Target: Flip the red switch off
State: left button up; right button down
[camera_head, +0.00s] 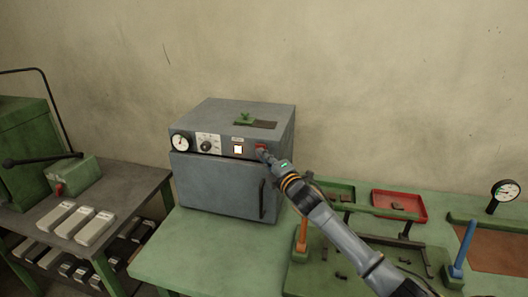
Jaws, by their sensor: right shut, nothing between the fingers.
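The red switch (262,147) is a small red spot at the right end of the control panel on a grey box-shaped machine (215,182). My right gripper (265,154) is shut and empty, with its tip right at the switch. It partly covers the switch, and I cannot tell whether it touches it or which way the switch is set. A lit white square (238,149) shows on the panel left of the switch. My left gripper is not in view.
The panel also has a gauge (180,142) and a knob (206,146). The green table (175,250) is clear in front of the machine. A red tray (399,204) and a blue-handled lever (465,245) stand to the right. A side bench (130,185) holds grey blocks.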

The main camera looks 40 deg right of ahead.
jog(key=shift+w+d, duration=0.15)
jog(key=shift+d, duration=0.05)
jog(key=shift+w+d+r+p, duration=0.15)
jog(key=shift+r+p, duration=0.25)
jog(key=shift+p, duration=0.35)
jog(key=shift+f, duration=0.2)
jog(key=shift+m, duration=0.3)
jog(key=shift+f, duration=0.1)
